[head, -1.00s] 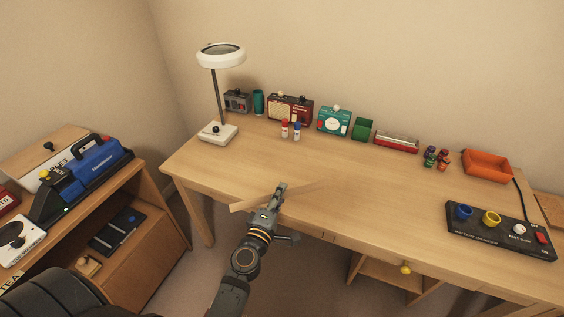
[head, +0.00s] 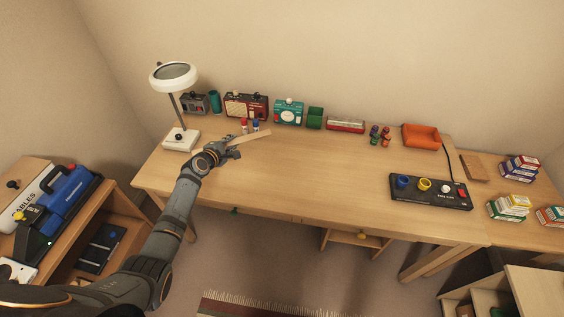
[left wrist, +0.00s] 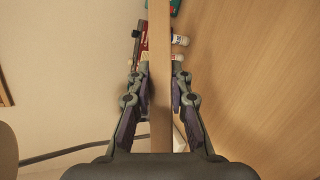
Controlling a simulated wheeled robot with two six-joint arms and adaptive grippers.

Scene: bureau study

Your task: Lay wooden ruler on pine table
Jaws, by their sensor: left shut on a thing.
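The wooden ruler (head: 250,136) is a thin, pale strip held over the left part of the pine table (head: 300,173), in front of the red and blue bottles. In the head view my left gripper (head: 230,144) is at the ruler, with the arm reaching in from the lower left. In the left wrist view the ruler (left wrist: 160,75) runs straight between the two fingers of my left gripper (left wrist: 160,92), which is shut on it. I cannot tell the exact gap between ruler and tabletop. My right gripper is not in view.
A white lamp (head: 181,138) stands left of the gripper. A black control panel (head: 430,191) lies at right. The table's middle is clear.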

